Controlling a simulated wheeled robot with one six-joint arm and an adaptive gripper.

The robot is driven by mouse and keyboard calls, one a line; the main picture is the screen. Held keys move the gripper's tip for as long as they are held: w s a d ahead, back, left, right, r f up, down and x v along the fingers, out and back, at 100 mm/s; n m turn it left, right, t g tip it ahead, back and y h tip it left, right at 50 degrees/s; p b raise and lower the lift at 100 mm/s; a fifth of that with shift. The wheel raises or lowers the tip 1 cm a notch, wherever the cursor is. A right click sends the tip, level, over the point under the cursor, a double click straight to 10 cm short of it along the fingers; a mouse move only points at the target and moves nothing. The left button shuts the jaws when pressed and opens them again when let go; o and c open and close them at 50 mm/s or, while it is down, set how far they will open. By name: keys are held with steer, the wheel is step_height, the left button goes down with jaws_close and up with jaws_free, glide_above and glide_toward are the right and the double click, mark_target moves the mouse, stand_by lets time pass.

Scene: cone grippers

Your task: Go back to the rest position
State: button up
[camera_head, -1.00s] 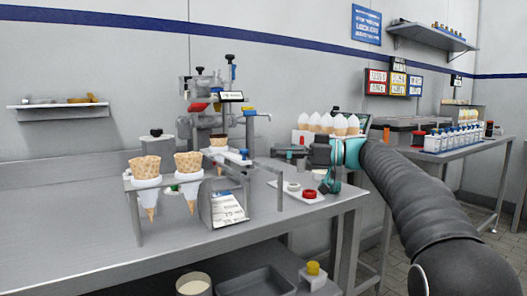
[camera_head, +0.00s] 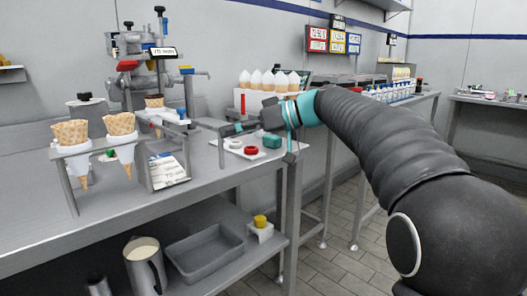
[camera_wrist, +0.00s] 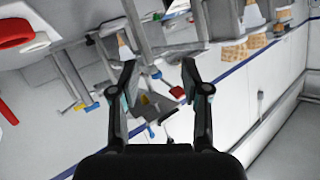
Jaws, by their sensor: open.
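My gripper (camera_head: 228,136) is at the end of my arm, over the right part of the steel worktable (camera_head: 235,178), pointing left toward the cone stand. In the wrist view my gripper (camera_wrist: 157,75) has its two fingers apart with nothing held between them. Two waffle cones in white sleeves, a left cone (camera_head: 71,133) and a right cone (camera_head: 120,125), stand upright in the metal cone stand (camera_head: 72,195), apart from my gripper. The cones also show at the upper right of the wrist view (camera_wrist: 257,43).
A machine with coloured handles (camera_head: 135,65) stands behind the cone stand. A white tray (camera_head: 240,150) with a red ring (camera_head: 251,150) lies close to my gripper. White-topped cones (camera_head: 268,80) stand behind my arm. A grey bin (camera_head: 205,255) and a pitcher (camera_head: 145,265) sit on the lower shelf.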

steer(key=s+d+f+m+t+h, duration=0.1)
steer(key=s+d+f+m+h, duration=0.5)
steer(key=s+d+f, duration=0.5)
steer(key=s+d+f+m+t+h, duration=0.2)
steer(key=s+d+f+m+h, duration=0.4)
steer(key=s+d+f, duration=0.6)
steer(key=s+f+h, duration=0.2)
steer(key=s+f, duration=0.1)
steer(key=s, duration=0.5)
steer(key=shift+s+d+f+m, duration=0.2)
steer(key=shift+f+m, duration=0.1)
steer(key=shift+m, duration=0.1)
